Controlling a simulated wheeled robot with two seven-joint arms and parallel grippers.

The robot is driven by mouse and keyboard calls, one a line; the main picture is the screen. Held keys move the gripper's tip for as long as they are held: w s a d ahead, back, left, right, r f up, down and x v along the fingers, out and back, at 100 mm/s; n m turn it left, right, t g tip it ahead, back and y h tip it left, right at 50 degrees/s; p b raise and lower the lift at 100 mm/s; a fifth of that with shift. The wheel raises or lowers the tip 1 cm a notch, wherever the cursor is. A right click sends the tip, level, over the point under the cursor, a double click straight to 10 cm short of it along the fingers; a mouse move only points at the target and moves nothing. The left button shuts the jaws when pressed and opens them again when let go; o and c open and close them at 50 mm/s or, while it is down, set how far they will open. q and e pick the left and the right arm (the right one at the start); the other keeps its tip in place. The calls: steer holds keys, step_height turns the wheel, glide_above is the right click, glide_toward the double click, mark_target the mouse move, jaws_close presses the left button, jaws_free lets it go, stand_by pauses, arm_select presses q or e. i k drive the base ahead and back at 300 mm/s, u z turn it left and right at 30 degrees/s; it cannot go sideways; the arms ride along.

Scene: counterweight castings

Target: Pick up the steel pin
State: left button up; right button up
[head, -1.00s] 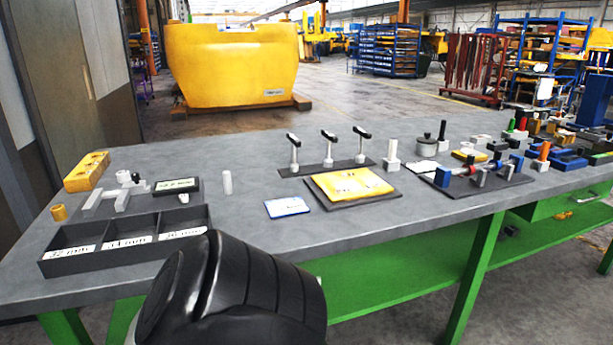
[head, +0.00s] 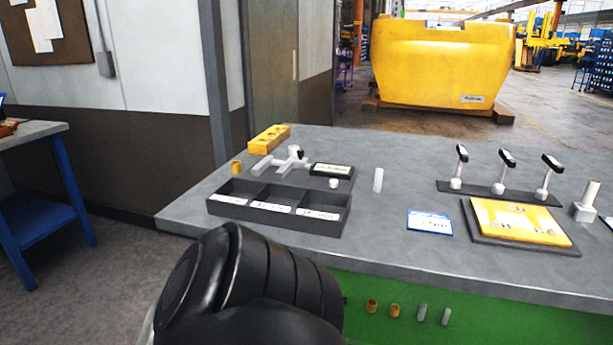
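A steel pin (head: 378,180) stands upright by itself on the grey bench top, right of the small display block and behind the blue-and-white card. Two similar grey pins (head: 421,312) (head: 446,316) show lower down against the green below the bench's front edge. Neither gripper is in view. A thick black link of my own arm fills the lower middle and hides part of the bench front.
A black three-compartment tray (head: 278,208) with white labels, a measuring tool (head: 285,162), a dark display block (head: 332,170) and a brass bushing (head: 236,167) are on the left. A blue-and-white card (head: 430,222), yellow plate (head: 520,222) and black-topped posts (head: 505,172) are on the right.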

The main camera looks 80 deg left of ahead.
mark_target(378, 174)
steer(key=u, duration=2.45)
